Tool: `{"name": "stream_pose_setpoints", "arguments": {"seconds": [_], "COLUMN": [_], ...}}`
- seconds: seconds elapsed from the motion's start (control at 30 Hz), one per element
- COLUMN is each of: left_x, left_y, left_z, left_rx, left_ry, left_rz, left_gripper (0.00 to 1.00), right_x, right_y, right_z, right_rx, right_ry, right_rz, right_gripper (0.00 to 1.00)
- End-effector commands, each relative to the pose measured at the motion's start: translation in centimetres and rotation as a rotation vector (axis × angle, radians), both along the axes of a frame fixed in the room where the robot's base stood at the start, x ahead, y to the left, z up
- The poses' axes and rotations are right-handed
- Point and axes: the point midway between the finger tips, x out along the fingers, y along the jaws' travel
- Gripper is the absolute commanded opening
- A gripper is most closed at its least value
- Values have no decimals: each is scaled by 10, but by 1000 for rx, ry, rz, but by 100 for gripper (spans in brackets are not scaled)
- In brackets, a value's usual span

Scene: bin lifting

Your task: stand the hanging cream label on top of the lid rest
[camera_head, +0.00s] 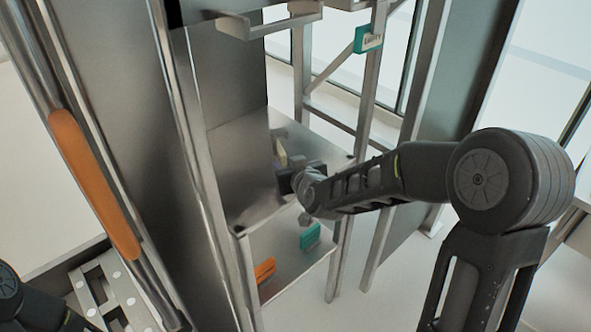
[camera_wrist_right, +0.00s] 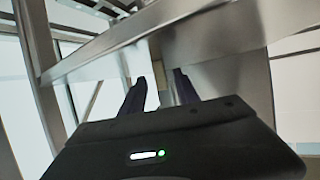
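A small cream piece (camera_head: 281,152), which looks like the cream label, shows at the middle shelf beside the steel panel. My right gripper (camera_head: 284,176) is right at it, just below in the picture. In the right wrist view the two dark fingers (camera_wrist_right: 160,90) stand apart, with a pale strip between them. I cannot tell whether the strip is the label or background, and no grip on it shows. I cannot pick out the lid rest for sure. My left arm shows only at the lower left corner; its gripper is out of view.
A teal tag (camera_head: 368,39) with lettering is on the frame at the top. A teal piece (camera_head: 310,237) and an orange piece (camera_head: 265,270) are on the lower shelf. Steel posts and a wide panel (camera_head: 235,165) stand close around my right gripper.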

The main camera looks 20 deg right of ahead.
Motion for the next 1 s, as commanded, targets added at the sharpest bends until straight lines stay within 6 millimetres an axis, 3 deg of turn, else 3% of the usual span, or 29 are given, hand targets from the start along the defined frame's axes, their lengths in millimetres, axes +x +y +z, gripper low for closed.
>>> {"name": "stream_pose_setpoints", "arguments": {"seconds": [0.2,0.4,1.0], "left_x": [0,0,0], "left_y": [0,0,0], "left_z": [3,6,6], "left_rx": [0,0,0], "left_ry": [0,0,0], "left_rz": [0,0,0], "left_gripper": [47,47,47], "right_x": [-43,-64,-66], "right_y": [1,1,1], "right_z": [21,31,32], "right_rx": [1,-1,-1], "right_ry": [-6,-8,-8], "right_rz": [0,-1,-1], "right_gripper": [38,38,38]}}
